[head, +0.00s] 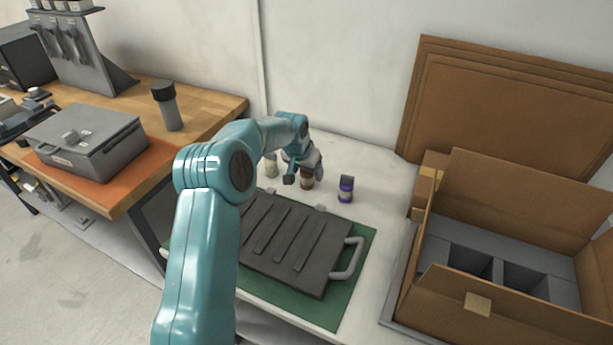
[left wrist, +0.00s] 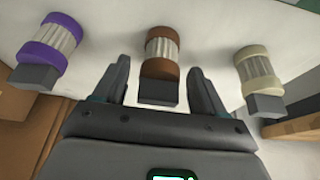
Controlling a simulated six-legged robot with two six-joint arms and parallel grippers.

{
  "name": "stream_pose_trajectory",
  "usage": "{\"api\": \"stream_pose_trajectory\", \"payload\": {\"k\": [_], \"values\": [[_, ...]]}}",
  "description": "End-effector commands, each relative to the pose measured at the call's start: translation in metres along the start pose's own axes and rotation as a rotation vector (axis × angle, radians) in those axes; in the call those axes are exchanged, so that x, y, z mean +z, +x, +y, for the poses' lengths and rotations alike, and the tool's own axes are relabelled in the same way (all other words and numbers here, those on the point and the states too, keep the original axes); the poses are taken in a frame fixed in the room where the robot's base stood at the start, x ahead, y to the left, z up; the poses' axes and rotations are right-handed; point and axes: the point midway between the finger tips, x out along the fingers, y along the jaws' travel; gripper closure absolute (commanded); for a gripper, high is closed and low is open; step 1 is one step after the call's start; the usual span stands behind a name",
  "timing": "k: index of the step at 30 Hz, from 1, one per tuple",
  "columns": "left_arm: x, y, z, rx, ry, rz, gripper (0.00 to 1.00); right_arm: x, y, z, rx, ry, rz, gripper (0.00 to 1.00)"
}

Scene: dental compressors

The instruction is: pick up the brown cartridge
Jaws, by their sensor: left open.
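The brown cartridge (head: 307,180) stands on the white table behind the dark ribbed case, between a cream cartridge (head: 271,166) and a purple cartridge (head: 346,189). My left gripper (head: 304,172) is right at the brown cartridge and partly hides it. In the left wrist view the brown cartridge (left wrist: 162,52) shows between the two open fingers of my left gripper (left wrist: 163,85), with visible gaps on both sides. The purple cartridge (left wrist: 52,45) is at the left there and the cream one (left wrist: 257,72) at the right. My right gripper is not in view.
The dark ribbed case (head: 295,240) with a grey handle lies on a green mat (head: 345,300). An open cardboard box (head: 510,200) with grey inserts stands at the right. A wooden bench (head: 205,110) with a grey toolbox (head: 88,140) is at the left. A wall stands behind.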

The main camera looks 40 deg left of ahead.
Motion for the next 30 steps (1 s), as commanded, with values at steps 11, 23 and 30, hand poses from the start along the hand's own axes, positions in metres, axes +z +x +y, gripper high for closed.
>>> {"api": "stream_pose_trajectory", "payload": {"k": [11, 23, 30], "values": [[0.0, -0.001, 0.0, 0.0, 0.0, 0.0, 0.86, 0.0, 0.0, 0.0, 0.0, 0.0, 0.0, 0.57], [-0.007, -0.017, 0.0, 0.0, 0.001, 0.004, 0.86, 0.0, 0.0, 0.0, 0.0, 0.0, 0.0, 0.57], [-0.031, -0.073, 0.0, -0.001, 0.002, 0.007, 0.86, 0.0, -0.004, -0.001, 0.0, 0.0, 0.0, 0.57]]}}
